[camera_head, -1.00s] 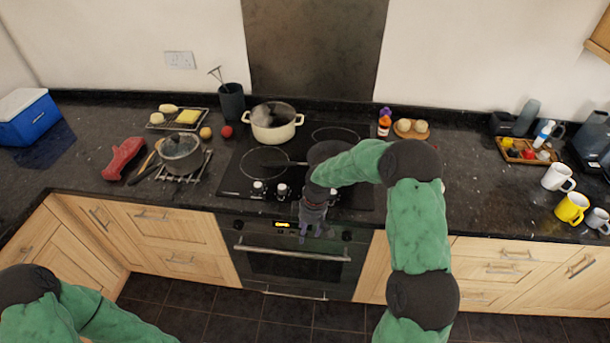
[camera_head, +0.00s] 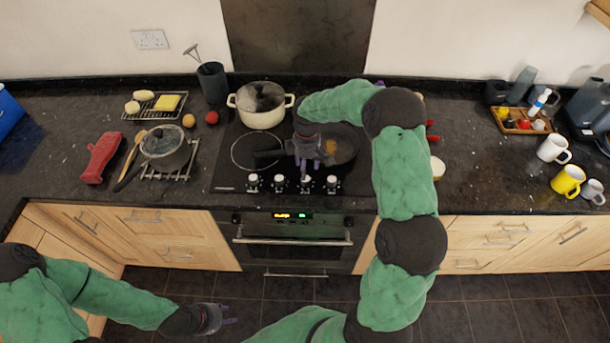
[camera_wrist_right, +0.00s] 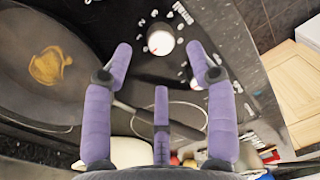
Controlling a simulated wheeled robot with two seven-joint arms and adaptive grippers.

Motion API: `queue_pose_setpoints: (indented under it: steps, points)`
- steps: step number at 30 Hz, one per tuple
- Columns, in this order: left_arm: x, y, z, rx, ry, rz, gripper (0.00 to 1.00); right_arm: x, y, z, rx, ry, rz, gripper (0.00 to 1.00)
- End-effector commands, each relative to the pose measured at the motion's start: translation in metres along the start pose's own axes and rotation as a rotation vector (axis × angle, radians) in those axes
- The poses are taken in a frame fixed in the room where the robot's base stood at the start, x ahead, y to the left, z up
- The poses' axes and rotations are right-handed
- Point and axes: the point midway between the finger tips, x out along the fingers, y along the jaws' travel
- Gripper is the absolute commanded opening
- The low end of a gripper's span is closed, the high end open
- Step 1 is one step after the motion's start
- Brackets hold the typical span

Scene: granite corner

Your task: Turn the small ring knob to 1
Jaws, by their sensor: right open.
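A row of several white-topped control knobs (camera_head: 306,184) runs along the front edge of the black hob. In the right wrist view one round white knob (camera_wrist_right: 160,42) with a red mark shows just beyond my fingertips, centred between them. Its surrounding printed marks are too small to read. My right gripper (camera_head: 310,168) is above the hob, behind the knob row and beside the frying pan; its purple fingers (camera_wrist_right: 165,58) are spread and empty. My left gripper (camera_head: 226,315) is low over the floor, far from the knobs; its finger opening is unclear.
A frying pan (camera_head: 342,146) with brown food sits close to my right gripper, its handle pointing left. A cream pot (camera_head: 262,118) stands at the back left of the hob. The oven (camera_head: 293,242) is below.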

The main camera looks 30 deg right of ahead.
Motion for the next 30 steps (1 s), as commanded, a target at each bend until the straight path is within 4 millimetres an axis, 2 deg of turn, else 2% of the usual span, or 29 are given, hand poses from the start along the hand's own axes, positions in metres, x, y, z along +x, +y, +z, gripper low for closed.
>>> queue_pose_setpoints:
  steps: [3, 9, 14, 22, 23, 28, 30]
  points:
    - [0.002, -0.001, 0.0, 0.0, 0.0, 0.0, 0.4, 0.022, -0.001, 0.0, 0.001, -0.001, -0.003, 0.57]
    - [0.003, -0.001, 0.0, 0.0, 0.001, 0.0, 0.4, 0.045, 0.0, 0.0, 0.0, 0.0, -0.001, 0.57]
    - [0.004, -0.001, 0.0, 0.0, 0.001, 0.0, 0.4, 0.053, 0.0, 0.0, 0.001, 0.001, 0.001, 0.57]
    - [0.004, -0.001, 0.0, 0.0, 0.001, 0.0, 0.4, 0.054, 0.0, 0.0, 0.001, 0.001, 0.001, 0.57]
    - [0.004, -0.001, 0.0, 0.0, 0.001, 0.0, 0.4, 0.054, 0.0, 0.0, 0.001, 0.001, 0.001, 0.51]
    - [0.004, -0.001, 0.0, 0.0, 0.001, 0.0, 0.4, 0.053, 0.0, 0.0, 0.001, 0.001, 0.001, 0.03]
    - [0.004, -0.001, 0.0, 0.0, 0.001, 0.0, 0.4, 0.054, 0.0, 0.0, 0.001, 0.001, 0.001, 0.01]
